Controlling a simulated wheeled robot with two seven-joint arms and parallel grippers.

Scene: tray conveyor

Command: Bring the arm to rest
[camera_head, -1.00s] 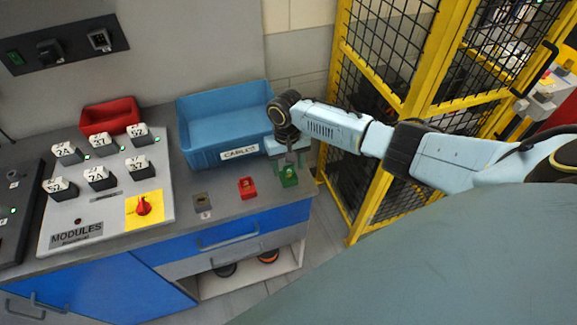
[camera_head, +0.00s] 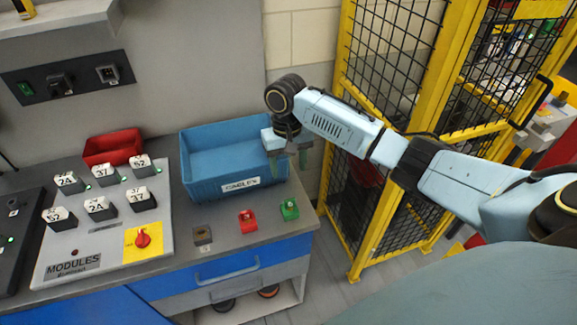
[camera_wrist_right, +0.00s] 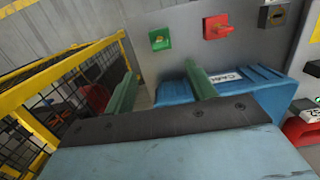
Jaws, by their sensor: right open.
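My right gripper (camera_head: 290,160) is raised over the right end of the blue cables bin (camera_head: 222,186) in the head view. Its two green fingers stand apart with nothing between them, as the right wrist view (camera_wrist_right: 160,88) also shows. A green block (camera_head: 289,208) sits on the grey counter below the gripper, apart from it. It also shows in the right wrist view (camera_wrist_right: 160,39). My left gripper is in neither view.
A red block (camera_head: 248,220) and a dark socket block (camera_head: 203,235) sit on the counter's front strip. The modules panel (camera_head: 100,250) and a red bin (camera_head: 112,149) are at left. A yellow mesh fence (camera_head: 397,100) stands close at right.

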